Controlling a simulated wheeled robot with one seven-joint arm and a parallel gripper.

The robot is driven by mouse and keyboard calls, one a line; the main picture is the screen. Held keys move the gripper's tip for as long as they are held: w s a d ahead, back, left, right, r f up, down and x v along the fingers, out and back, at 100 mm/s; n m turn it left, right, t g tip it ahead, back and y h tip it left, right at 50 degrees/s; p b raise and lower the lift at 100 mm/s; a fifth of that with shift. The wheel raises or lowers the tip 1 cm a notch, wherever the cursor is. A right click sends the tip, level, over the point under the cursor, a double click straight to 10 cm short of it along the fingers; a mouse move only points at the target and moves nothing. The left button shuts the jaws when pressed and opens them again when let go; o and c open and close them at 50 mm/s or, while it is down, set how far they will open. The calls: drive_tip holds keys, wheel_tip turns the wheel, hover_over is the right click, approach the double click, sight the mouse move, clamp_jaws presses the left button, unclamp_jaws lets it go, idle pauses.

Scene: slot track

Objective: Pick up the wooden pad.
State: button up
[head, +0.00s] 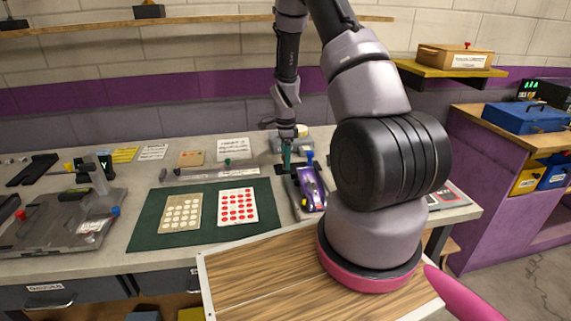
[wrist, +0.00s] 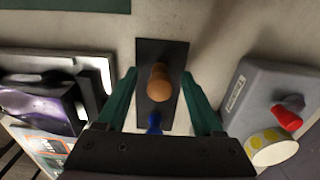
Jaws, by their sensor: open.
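A brown, rounded wooden piece (wrist: 159,84), which looks like the wooden pad, sits on a dark rectangular plate (wrist: 163,50) in the wrist view. A blue knob (wrist: 154,122) is near the plate's lower end; it also shows in the head view (head: 310,155). My gripper (wrist: 159,78) is open, with one green finger on each side of the wooden piece and a visible gap to each. In the head view my gripper (head: 286,163) points down over the bench behind the purple car. The wooden piece cannot be made out there.
The purple car (head: 310,188) on its track stands close by. A grey box (wrist: 255,92) with a red knob (wrist: 287,118) and a yellow-dotted roll (wrist: 274,148) lies on the other side. A green mat (head: 150,222) holds two dotted cards. A wooden-topped surface (head: 255,270) is in front.

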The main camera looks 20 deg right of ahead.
clamp_jaws()
drive_tip(key=shift+r, duration=0.15)
